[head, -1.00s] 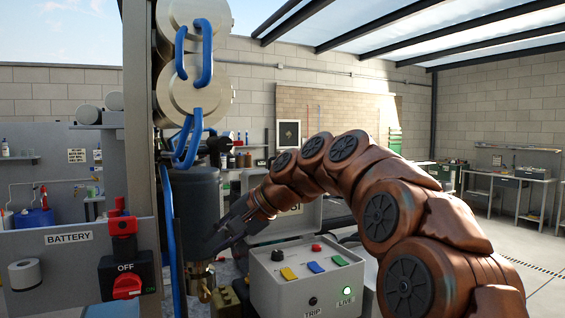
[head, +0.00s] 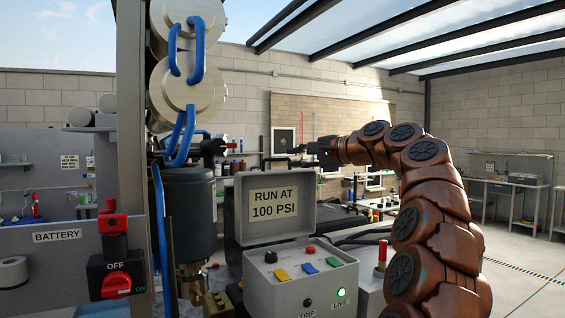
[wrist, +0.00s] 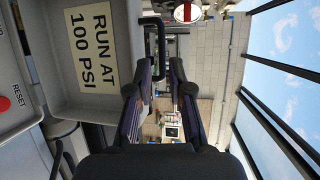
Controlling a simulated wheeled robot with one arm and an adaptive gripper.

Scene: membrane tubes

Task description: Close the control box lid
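The control box (head: 275,293) is light grey, with coloured buttons and a lit green LIVE light. Its lid (head: 285,234) stands upright and open at the back, its inside label reading RUN AT 100 PSI facing me. The lid (wrist: 75,109) fills the left of the wrist view. My gripper (head: 287,157) is above the lid's top right corner, pointing left.
A dark cylinder (head: 190,215) and a post with blue tubes (head: 197,50) stand left of the box. The battery switch panel (head: 60,260) is further left. A red-topped post (head: 382,255) stands to the right. Open air lies above the box's buttons.

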